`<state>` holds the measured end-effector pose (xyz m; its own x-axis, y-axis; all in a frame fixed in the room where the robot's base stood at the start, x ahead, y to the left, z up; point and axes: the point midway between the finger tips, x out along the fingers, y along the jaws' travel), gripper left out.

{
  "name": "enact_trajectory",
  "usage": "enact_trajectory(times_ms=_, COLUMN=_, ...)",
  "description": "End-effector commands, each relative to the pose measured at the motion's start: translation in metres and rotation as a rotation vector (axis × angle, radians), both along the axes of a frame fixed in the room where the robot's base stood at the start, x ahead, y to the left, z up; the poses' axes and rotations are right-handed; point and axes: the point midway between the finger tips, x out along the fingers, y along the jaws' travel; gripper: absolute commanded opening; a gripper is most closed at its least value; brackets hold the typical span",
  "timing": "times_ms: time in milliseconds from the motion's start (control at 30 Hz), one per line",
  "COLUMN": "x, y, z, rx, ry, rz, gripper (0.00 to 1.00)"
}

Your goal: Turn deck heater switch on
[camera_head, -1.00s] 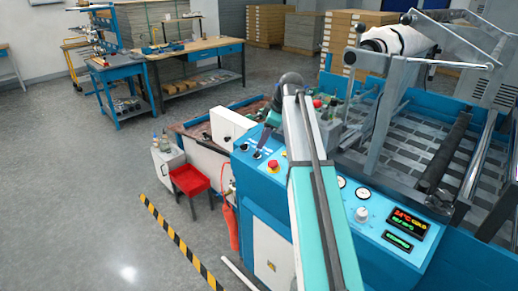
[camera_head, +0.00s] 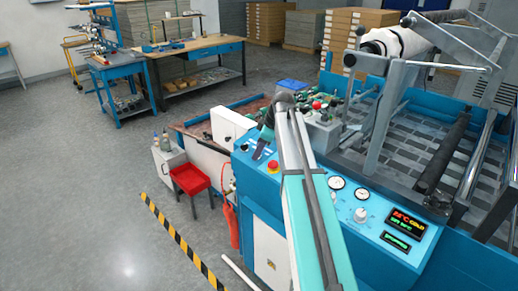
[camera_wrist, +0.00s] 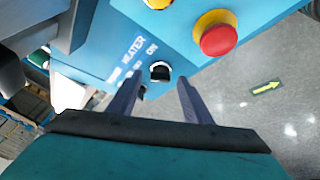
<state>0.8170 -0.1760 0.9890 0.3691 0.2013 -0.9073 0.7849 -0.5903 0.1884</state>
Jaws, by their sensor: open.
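The heater switch (camera_wrist: 160,71) is a small black knob with a pale ring on the blue control panel (camera_wrist: 190,30). The printed words "HEATER" and "ON" stand beside it in the wrist view. My gripper (camera_wrist: 156,88) is open, its two dark fingers apart, with the switch showing between and beyond their tips. I see no contact with it. Another small dark part (camera_wrist: 142,93) shows by the left finger, partly hidden. In the head view my gripper (camera_head: 258,153) is over the panel's left end; the switch cannot be made out there.
A red emergency button on a yellow base (camera_wrist: 217,34) sits close to the right of the switch. Gauges (camera_head: 337,182), a white knob (camera_head: 361,215) and a lit display (camera_head: 408,222) are farther along the panel.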

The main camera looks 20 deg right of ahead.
Motion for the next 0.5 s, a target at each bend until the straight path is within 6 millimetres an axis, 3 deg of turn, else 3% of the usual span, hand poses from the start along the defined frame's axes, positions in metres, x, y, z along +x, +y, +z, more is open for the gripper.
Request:
enact_trajectory(times_ms=400, x=0.0014, y=0.0004, z=-0.0046, rx=0.000, ry=0.000, rz=0.000, gripper=0.45)
enact_trajectory(times_ms=500, x=0.0014, y=0.0003, z=-0.0045, rx=0.000, ry=0.000, rz=-0.001, gripper=0.28)
